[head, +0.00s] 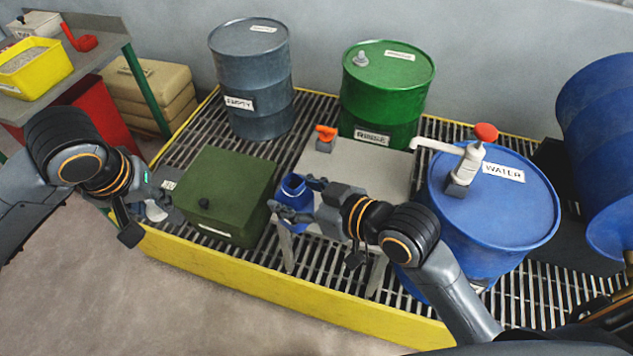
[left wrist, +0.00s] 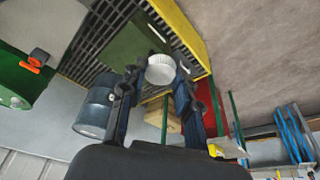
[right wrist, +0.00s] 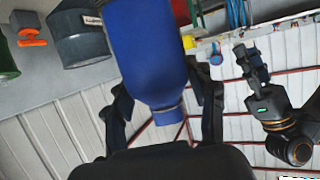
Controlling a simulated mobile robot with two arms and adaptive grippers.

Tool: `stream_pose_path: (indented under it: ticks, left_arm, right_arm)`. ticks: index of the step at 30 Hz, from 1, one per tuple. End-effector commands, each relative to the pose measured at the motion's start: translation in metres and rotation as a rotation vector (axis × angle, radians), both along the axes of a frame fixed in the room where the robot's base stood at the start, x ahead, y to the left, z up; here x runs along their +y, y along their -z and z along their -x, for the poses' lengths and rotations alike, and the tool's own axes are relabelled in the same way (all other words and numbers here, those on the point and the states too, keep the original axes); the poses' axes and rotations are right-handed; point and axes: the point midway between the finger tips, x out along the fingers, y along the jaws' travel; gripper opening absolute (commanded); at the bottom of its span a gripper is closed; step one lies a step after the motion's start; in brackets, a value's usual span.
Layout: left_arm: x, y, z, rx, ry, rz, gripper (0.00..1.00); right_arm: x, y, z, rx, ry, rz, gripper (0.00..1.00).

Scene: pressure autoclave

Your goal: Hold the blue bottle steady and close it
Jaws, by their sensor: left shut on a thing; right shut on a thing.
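The blue bottle (head: 293,212) is upright in front of the small pale table, its open mouth facing up in the head view. My right gripper (head: 302,198) is shut around its upper part from the right. In the right wrist view the bottle (right wrist: 150,45) fills the space between the fingers (right wrist: 165,95), with its neck toward the camera. My left gripper (head: 153,207) is shut on a white round ribbed cap (left wrist: 160,70), clear in the left wrist view between the fingertips (left wrist: 158,75). The cap is well left of the bottle, apart from it.
A green box (head: 225,195) sits on the grating between my grippers. The pale table (head: 375,170) carries an orange-handled tap. The blue WATER drum (head: 490,225) with a pump stands right; the green RINSE drum (head: 390,85) and grey EMPTY drum (head: 250,75) stand behind.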

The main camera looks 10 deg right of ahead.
Motion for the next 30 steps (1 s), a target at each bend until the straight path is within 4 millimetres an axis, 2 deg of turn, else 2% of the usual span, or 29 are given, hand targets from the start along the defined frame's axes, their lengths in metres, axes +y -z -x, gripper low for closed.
stream_pose_path:
  ticks: [10,14,17,20,24,30]
  left_arm:
    - [0.0,0.0,0.0,0.0,0.001,0.0,0.2]
    - [-0.008,-0.003,-0.002,-0.001,0.038,0.001,0.2]
    - [-0.027,-0.011,-0.006,-0.004,0.129,0.002,0.2]
    - [-0.058,-0.024,-0.01,-0.007,0.28,0.002,0.2]
    - [-0.109,-0.047,-0.011,-0.007,0.544,0.0,0.2]
    - [-0.175,-0.082,-0.001,-0.006,0.91,-0.004,0.2]
  right_arm:
    - [0.002,0.0,0.0,0.0,-0.012,0.0,0.0]
    - [0.002,0.0,0.0,-0.001,-0.012,0.0,0.0]
    - [0.002,0.0,0.0,-0.001,-0.012,0.0,0.0]
    - [0.002,0.0,0.0,-0.002,-0.011,-0.001,0.0]
    - [0.002,0.0,0.0,-0.002,-0.011,-0.001,0.0]
    - [0.002,0.0,0.0,-0.002,-0.011,-0.001,0.0]
